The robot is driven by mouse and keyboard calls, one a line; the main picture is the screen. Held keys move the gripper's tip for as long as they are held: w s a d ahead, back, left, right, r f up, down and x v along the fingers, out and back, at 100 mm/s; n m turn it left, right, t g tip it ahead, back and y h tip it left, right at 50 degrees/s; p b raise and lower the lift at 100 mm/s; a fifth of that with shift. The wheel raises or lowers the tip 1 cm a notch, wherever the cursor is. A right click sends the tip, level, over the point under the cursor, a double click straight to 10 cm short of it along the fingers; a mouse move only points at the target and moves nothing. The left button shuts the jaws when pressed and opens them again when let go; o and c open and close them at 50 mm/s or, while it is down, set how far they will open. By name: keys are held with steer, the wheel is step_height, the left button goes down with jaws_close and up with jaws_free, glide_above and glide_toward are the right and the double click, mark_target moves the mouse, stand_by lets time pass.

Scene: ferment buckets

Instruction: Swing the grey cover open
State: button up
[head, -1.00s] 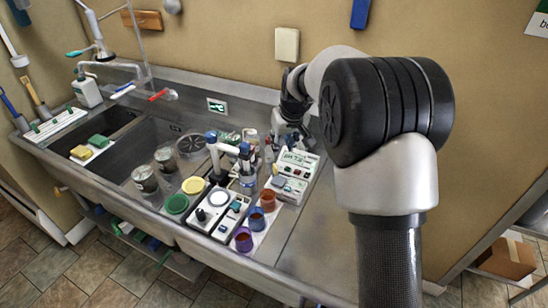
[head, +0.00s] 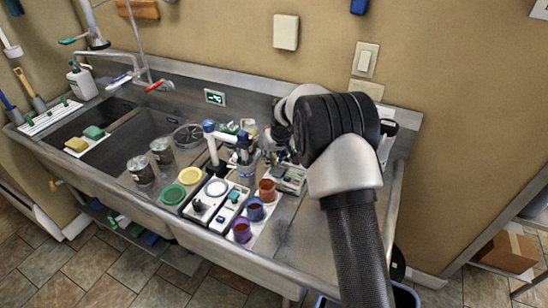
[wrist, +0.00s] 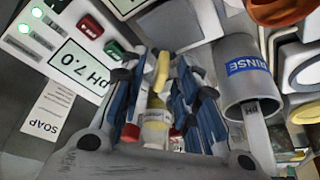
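I cannot tell for sure which thing is the grey cover. A grey plate with a green sign (head: 215,97) is on the sink's back panel. A round dark grey disc (head: 189,136) lies by the basin. My gripper (wrist: 165,100) points down among the items on the counter; its blue-and-black fingers are apart, with small bottles (wrist: 155,125) showing between and beyond them. It does not visibly hold anything. In the wrist view a white panel (wrist: 68,45) marked pH 7.0 is at left and a grey RINSE cup (wrist: 243,80) is close at right. In the head view my arm hides much of the gripper.
A white tray (head: 205,222) with a round pad and knob stands at the counter front. Two jars (head: 140,170) stand by the basin. Bare counter (head: 285,235) lies toward the front right.

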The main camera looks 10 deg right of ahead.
steer(key=shift+c, duration=0.3)
jaws_close()
stand_by(0.6)
